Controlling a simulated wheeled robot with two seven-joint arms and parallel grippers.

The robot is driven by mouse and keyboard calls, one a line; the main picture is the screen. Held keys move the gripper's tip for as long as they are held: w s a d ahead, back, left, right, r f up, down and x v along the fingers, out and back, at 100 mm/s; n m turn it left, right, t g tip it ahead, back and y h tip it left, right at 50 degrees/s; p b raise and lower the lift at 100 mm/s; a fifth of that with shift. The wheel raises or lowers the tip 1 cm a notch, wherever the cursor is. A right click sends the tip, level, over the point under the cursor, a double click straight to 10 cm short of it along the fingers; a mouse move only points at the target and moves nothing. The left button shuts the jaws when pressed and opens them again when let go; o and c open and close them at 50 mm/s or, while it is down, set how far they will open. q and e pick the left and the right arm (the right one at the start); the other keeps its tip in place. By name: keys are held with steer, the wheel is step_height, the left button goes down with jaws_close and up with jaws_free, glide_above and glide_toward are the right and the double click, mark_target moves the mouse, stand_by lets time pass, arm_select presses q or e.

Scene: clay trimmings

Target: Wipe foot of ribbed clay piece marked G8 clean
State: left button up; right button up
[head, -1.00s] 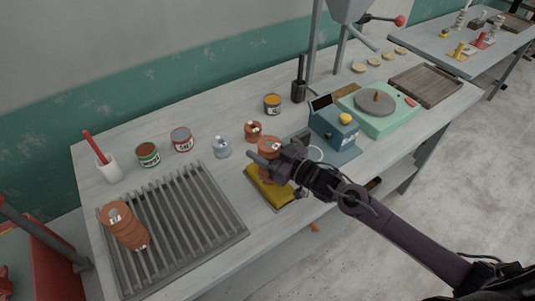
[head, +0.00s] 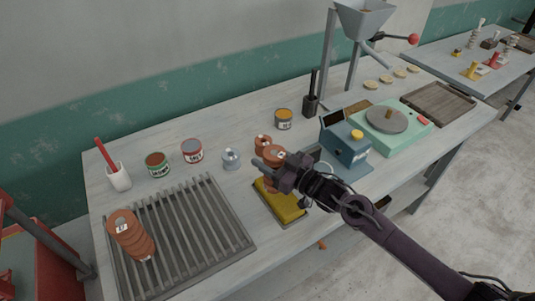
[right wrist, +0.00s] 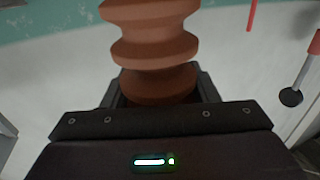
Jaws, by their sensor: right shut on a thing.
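My right gripper (head: 273,166) is shut on a ribbed terracotta clay piece (head: 275,152) and holds it upright over the back edge of the yellow pad. In the right wrist view the held piece (right wrist: 152,45) stands between the jaws, its lower part hidden by the gripper. No mark on it can be read. The yellow pad (head: 287,207) lies in a shallow tray at the bench's front edge. A second clay piece (head: 261,141) stands just behind the held one, partly hidden. My left gripper is out of view.
The slatted rack (head: 203,228) fills the bench's left front. A blue device (head: 346,146) and a green scale (head: 390,127) stand to the right.

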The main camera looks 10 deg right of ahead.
mark_target(276, 169)
steer(key=shift+s+d+r+p, duration=0.1)
steer(key=shift+s+d+p, duration=0.3)
steer(key=shift+s+p, duration=0.45)
steer(key=shift+s+d+f+p, duration=0.1)
steer(key=shift+s+d+p, duration=0.3)
steer(key=shift+s, duration=0.9)
steer(key=shift+s+d+r+p, duration=0.1)
steer(key=shift+s+d+p, duration=0.25)
steer(key=shift+s+p, duration=0.5)
steer(key=shift+w+a+b, duration=0.45)
steer(key=shift+w+b, duration=0.3)
steer(key=shift+w, duration=0.45)
steer(key=shift+w+a+b, duration=0.45)
steer(key=shift+w+b, duration=0.25)
steer(key=shift+w, duration=0.45)
steer(key=shift+w+a+b, duration=0.45)
steer(key=shift+w+b, duration=0.3)
steer(key=shift+w, duration=0.45)
steer(key=shift+s+d+p, duration=0.3)
steer(key=shift+s+p, duration=0.35)
steer(key=shift+s, duration=0.2)
steer(key=shift+s+d+p, duration=0.35)
steer(key=shift+s+p, duration=0.25)
steer(key=shift+s, duration=0.35)
steer(key=shift+s+d+p, duration=0.35)
steer(key=shift+s+p, duration=0.25)
steer(key=shift+s, duration=0.4)
steer(key=shift+s+d+p, duration=0.35)
steer(key=shift+s+p, duration=0.25)
steer(key=shift+s, duration=0.35)
